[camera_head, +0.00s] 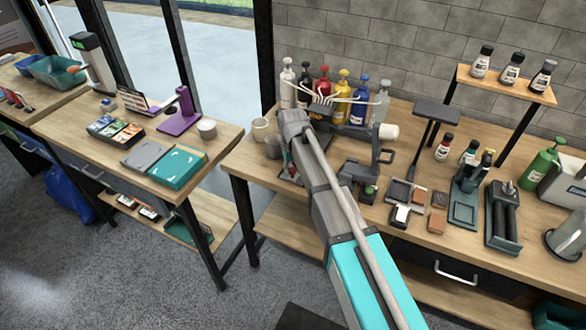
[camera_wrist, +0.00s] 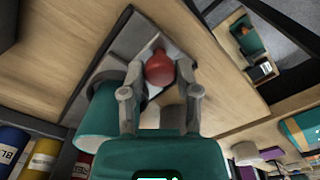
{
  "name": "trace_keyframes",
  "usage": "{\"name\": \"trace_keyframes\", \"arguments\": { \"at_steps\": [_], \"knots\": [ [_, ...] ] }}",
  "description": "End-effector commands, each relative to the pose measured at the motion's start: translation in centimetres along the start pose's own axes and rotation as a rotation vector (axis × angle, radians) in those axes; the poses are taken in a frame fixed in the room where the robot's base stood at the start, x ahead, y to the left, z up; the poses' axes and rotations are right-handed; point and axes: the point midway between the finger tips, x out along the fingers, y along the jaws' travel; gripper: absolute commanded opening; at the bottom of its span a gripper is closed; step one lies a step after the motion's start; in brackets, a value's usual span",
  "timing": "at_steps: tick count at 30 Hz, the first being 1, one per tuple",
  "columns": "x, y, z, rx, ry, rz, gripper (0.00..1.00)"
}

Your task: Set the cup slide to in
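A round red knob (camera_wrist: 159,68), possibly part of the cup slide, shows in the wrist view above a pale grey plate on the wooden bench. My gripper (camera_wrist: 160,72) points down at it. Its two grey fingers stand apart, one on each side of the knob, with a small gap seeming to show at both sides. In the head view, a bit of red (camera_head: 287,163) shows beside my arm at the bench's left end. My arm hides most of that spot and my fingers there. I cannot tell the slide's position.
A cream cup (camera_head: 260,129) and a grey cup (camera_head: 273,147) stand close to my wrist. Pump bottles (camera_head: 343,88) line the back behind it. A dark stand (camera_head: 365,172) is to the right. A teal rounded object (camera_wrist: 97,115) lies left of my fingers in the wrist view.

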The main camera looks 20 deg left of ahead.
Motion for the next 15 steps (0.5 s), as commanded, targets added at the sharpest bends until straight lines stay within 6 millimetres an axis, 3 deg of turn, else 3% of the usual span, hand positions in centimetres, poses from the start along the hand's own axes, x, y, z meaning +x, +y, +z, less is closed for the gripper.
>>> {"name": "trace_keyframes", "arguments": {
  "at_steps": [1,5,15],
  "knots": [
    [0.0,0.0,0.0,0.000,0.000,0.000,0.23],
    [0.0,0.0,0.0,0.000,0.000,0.000,0.00],
    [0.0,0.9,-1.1,0.001,0.000,0.000,0.00]
  ]
}}
